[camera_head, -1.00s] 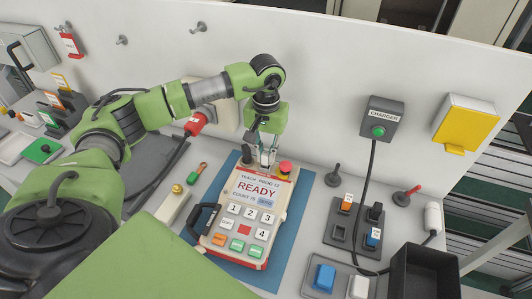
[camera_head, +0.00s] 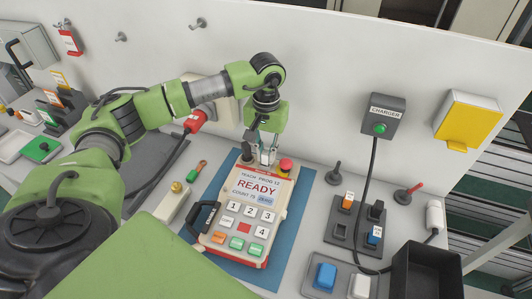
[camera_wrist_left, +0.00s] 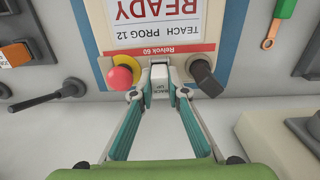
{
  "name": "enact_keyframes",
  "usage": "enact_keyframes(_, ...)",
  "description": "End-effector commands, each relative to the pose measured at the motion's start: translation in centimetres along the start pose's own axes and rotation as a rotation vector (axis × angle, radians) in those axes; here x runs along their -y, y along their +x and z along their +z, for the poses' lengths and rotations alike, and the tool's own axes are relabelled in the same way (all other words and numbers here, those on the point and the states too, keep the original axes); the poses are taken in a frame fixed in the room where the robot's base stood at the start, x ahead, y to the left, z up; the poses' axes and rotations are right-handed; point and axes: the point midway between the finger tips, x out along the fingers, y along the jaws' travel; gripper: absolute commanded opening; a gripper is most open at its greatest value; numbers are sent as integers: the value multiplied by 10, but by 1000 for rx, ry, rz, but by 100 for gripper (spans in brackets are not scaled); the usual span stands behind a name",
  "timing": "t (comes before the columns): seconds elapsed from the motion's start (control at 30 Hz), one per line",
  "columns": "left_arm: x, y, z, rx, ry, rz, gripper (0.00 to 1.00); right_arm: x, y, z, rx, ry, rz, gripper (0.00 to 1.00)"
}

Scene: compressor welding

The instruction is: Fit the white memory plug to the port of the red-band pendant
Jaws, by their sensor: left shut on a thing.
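The pendant (camera_head: 233,215) lies on a blue mat (camera_head: 299,205), its screen reading READY. Its red band (camera_wrist_left: 205,47) shows along its top end in the wrist view. The white memory plug (camera_wrist_left: 160,73), marked BACK UP, is at the middle of that top end, between the red stop button (camera_wrist_left: 120,78) and a black knob (camera_wrist_left: 207,80). My left gripper (camera_wrist_left: 159,94) is shut on the plug; it also shows in the head view (camera_head: 267,158). The port is hidden by the plug, so I cannot tell how deep the plug sits. My right gripper is not in view.
A charger box (camera_head: 382,117) hangs on the wall with its cable running down. Plug holders (camera_head: 342,231) and a black bin (camera_head: 425,273) stand to the right. The wall is close behind the pendant.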

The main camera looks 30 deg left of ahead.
Motion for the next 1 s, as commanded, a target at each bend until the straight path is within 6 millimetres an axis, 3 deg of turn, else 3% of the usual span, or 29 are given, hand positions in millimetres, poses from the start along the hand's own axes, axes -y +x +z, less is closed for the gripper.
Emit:
enact_keyframes(0.17, 0, 0, 0, -2, 0, 1, 0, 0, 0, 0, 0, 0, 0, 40)
enact_keyframes(0.2, 0, 0, 0, -2, 0, 1, 17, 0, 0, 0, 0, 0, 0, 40)
enact_keyframes(0.27, 0, 0, 0, -2, 0, 1, 32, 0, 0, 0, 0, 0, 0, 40)
enact_keyframes(0.3, 0, 0, 0, -2, 0, 1, 34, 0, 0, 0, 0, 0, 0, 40)
enact_keyframes(0.53, 0, -1, 0, -1, 0, 0, 34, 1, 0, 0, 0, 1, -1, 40)
enact_keyframes(0.67, 0, -11, -1, -2, 0, 0, 34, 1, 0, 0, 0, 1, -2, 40)
enact_keyframes(1.0, -1, -80, -1, -6, 0, 2, 34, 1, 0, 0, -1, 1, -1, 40)
